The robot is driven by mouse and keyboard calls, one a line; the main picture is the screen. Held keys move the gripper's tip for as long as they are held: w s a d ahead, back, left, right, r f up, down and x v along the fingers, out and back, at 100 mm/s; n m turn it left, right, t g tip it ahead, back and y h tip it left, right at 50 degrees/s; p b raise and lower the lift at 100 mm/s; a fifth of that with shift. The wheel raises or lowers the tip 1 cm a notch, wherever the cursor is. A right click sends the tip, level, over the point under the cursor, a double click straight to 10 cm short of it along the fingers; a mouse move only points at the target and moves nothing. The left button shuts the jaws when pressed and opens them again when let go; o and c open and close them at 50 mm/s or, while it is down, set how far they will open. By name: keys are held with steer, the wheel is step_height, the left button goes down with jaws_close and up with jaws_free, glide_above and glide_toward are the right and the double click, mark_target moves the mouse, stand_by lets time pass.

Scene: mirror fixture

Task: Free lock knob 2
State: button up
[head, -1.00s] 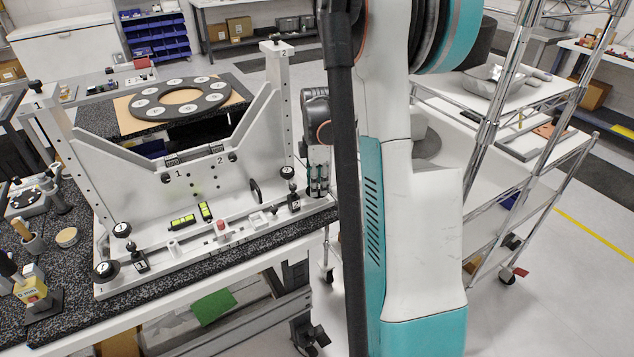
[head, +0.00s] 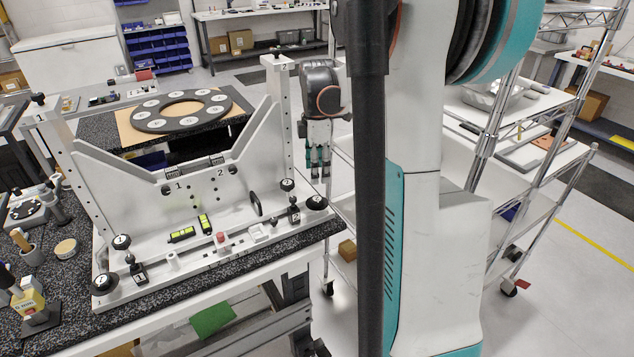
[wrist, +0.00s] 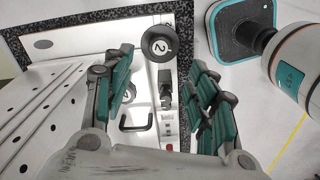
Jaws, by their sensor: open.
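The black round knob marked 2 (head: 316,203) sits at the right front corner of the pale fixture base (head: 215,245). In the wrist view a knob marked 2 (wrist: 158,44) shows ahead of and between my fingers, untouched. My gripper (head: 319,178) points down in the head view, above and behind that knob, to the right of post 2. It also shows in the wrist view (wrist: 160,75), open and empty, with teal-padded fingers apart. A small black clamp tagged 2 (head: 294,213) stands left of the knob. Whether the knob is tight cannot be told.
Post 2 (head: 280,120) stands close left of my gripper. Another black knob (head: 288,184) sits at its foot. A black handle (head: 256,203) and red button (head: 221,238) lie further left. A wire rack (head: 520,190) stands right.

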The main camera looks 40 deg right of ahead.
steer(key=shift+r, duration=1.25)
